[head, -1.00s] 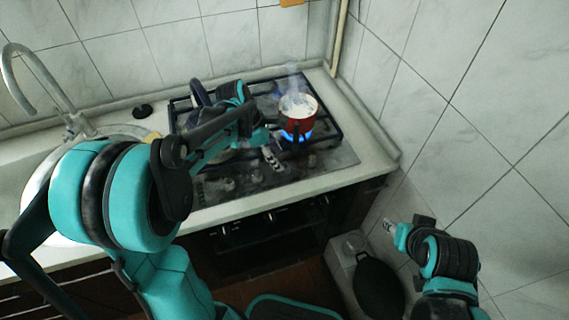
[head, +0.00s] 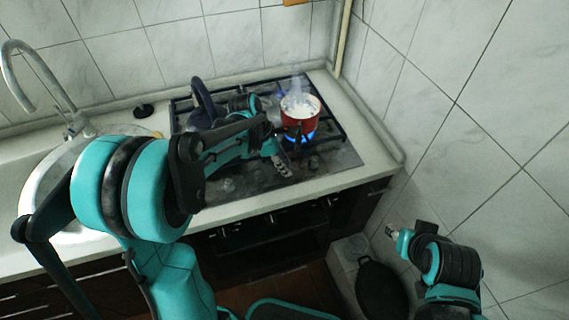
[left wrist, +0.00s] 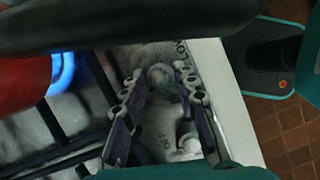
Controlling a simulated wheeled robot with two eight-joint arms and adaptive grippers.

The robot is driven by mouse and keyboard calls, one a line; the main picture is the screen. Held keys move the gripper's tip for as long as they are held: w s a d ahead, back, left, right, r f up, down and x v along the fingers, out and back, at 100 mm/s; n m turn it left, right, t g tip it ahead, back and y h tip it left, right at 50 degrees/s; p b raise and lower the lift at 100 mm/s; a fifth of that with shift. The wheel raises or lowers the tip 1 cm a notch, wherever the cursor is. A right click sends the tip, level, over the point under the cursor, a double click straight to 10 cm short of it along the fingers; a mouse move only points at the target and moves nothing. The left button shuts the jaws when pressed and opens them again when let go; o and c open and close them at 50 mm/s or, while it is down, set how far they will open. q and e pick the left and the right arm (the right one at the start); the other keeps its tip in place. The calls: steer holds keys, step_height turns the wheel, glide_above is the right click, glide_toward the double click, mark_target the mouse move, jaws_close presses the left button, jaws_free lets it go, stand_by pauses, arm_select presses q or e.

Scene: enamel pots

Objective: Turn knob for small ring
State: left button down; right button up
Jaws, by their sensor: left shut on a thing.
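The hob (head: 330,164) is set in the white counter, with its knobs along the front edge. My left gripper (head: 282,166) is low over its front right part. In the left wrist view the fingers (left wrist: 160,84) sit on both sides of a round pale knob (left wrist: 160,74) and are shut on it. Another knob (left wrist: 190,143) shows nearer the wrist. A blue flame (head: 299,137) burns under a small red pot (head: 299,121). My right gripper (head: 390,231) is away from the hob, low at the right; its jaws are too small to read.
A dark blue pot (head: 199,100) stands on the hob's left side, partly behind my left arm. Steam rises from the red pot's white contents. The sink (head: 35,195) is at the left. A dark pan (head: 380,290) is low near the right wall.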

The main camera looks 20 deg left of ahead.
arm_select(q)
steer(key=shift+w+m+g+p, duration=0.1)
steer(key=shift+m+g+p, duration=0.4)
steer(key=shift+m, duration=1.05)
steer(key=shift+w+m+g+p, duration=0.15)
steer(key=shift+m+g, duration=0.55)
steer(key=shift+m, duration=0.85)
steer(key=c, duration=1.2)
jaws_free()
steer(key=shift+o, duration=0.2)
steer(key=shift+r, duration=0.1)
steer(key=v, duration=1.1)
steer(key=shift+a+r, duration=0.35)
